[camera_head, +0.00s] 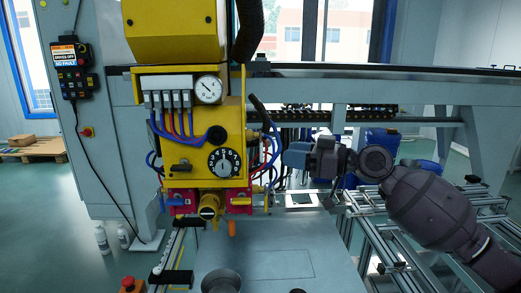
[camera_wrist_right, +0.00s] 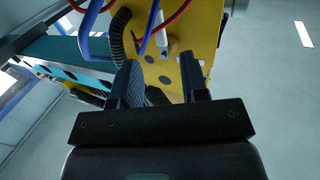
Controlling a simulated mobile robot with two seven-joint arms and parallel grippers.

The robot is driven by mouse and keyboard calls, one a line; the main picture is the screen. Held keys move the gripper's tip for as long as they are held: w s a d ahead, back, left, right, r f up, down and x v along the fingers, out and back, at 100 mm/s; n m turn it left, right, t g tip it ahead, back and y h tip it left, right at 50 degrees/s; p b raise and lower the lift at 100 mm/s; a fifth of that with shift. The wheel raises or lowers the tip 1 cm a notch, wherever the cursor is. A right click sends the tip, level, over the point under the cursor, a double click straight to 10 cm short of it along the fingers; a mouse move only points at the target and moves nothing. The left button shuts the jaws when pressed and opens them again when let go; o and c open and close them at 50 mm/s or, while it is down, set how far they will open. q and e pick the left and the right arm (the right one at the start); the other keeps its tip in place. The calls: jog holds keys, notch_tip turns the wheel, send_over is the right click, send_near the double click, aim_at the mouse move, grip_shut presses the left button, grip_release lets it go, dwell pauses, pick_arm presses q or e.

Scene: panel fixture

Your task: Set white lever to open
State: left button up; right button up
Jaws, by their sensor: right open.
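The yellow panel box (camera_head: 238,115) stands in the middle of the head view, with a gauge, a black dial and hoses. My right gripper (camera_head: 287,156) is just right of it, reaching in from the right. In the right wrist view, its two fingers (camera_wrist_right: 163,80) are apart with nothing held between them. A slim white piece (camera_wrist_right: 162,40), which looks like the white lever, shows on the yellow side beyond the fingertips, apart from them. Its setting cannot be read. In the head view I cannot make the lever out clearly. My left gripper is not in view.
Blue and red hoses (camera_wrist_right: 178,14) and a black corrugated hose (camera_wrist_right: 118,38) run close to the fingers. A grey table (camera_head: 285,262) lies below the box. Metal rails (camera_head: 385,250) stand under my right arm. A control pendant (camera_head: 70,68) hangs at left.

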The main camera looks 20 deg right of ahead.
aim_at(261, 162)
jog(key=p+x, duration=0.1)
jog(key=x, duration=0.7)
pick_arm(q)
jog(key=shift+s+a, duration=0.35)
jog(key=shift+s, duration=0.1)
pick_arm(e)
jog(key=shift+a, duration=0.1)
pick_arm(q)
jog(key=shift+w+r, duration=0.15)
